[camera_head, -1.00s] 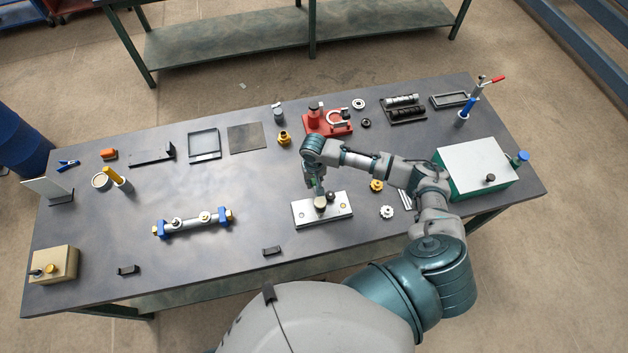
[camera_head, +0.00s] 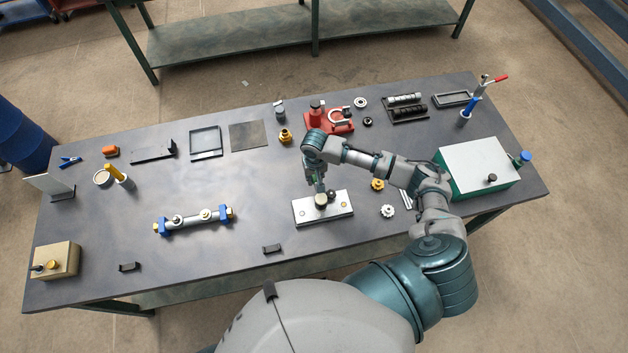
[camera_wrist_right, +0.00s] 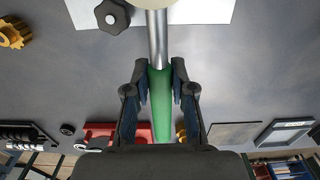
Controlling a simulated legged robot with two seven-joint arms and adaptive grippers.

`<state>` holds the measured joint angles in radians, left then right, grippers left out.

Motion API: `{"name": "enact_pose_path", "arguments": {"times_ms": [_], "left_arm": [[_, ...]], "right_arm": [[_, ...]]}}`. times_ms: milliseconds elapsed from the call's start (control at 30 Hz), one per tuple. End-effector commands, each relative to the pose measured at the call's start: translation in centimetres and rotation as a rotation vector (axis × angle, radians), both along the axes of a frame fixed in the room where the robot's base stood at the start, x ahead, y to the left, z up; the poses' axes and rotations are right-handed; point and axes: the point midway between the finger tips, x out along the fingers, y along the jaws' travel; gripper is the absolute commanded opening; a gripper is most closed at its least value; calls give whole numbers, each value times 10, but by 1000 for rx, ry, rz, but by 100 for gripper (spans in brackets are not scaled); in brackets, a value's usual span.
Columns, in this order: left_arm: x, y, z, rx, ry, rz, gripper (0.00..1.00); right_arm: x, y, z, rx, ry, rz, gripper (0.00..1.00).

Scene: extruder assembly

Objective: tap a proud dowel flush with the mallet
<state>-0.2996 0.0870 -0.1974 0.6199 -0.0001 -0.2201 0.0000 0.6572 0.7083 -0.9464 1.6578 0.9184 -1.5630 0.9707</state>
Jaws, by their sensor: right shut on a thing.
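My right gripper (camera_head: 317,184) is shut on the green handle of the mallet, above the light metal plate (camera_head: 305,215). In the right wrist view the gripper (camera_wrist_right: 160,85) grips the green handle (camera_wrist_right: 161,110), with a steel shaft running up to a pale mallet head (camera_wrist_right: 185,10), cut off by the top edge. The mallet head (camera_head: 321,200) overlaps the plate's middle in the head view; I cannot tell whether it touches. A dark knob (camera_head: 331,195) is beside it. Small round spots show near the plate's ends; a proud dowel cannot be made out. My left gripper is not in view.
A shaft on blue supports (camera_head: 195,220) lies left of the plate. A small black block (camera_head: 272,249) lies in front. A red fixture (camera_head: 330,122) stands behind. The table's left middle is mostly clear.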

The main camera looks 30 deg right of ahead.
Motion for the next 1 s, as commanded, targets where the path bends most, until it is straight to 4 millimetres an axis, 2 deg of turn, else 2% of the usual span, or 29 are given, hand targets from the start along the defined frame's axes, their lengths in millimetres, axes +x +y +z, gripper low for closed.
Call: {"name": "enact_pose_path", "arguments": {"times_ms": [267, 433, 633, 1000], "left_arm": [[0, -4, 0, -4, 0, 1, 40], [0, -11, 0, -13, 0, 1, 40], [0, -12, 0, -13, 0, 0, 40], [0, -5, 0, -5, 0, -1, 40]], "right_arm": [[1, 0, 2, -1, 0, -1, 0], [1, 1, 17, -1, -2, 0, 0], [0, 2, 39, -3, -1, 0, 0], [0, 0, 40, -1, 0, -1, 0]]}}
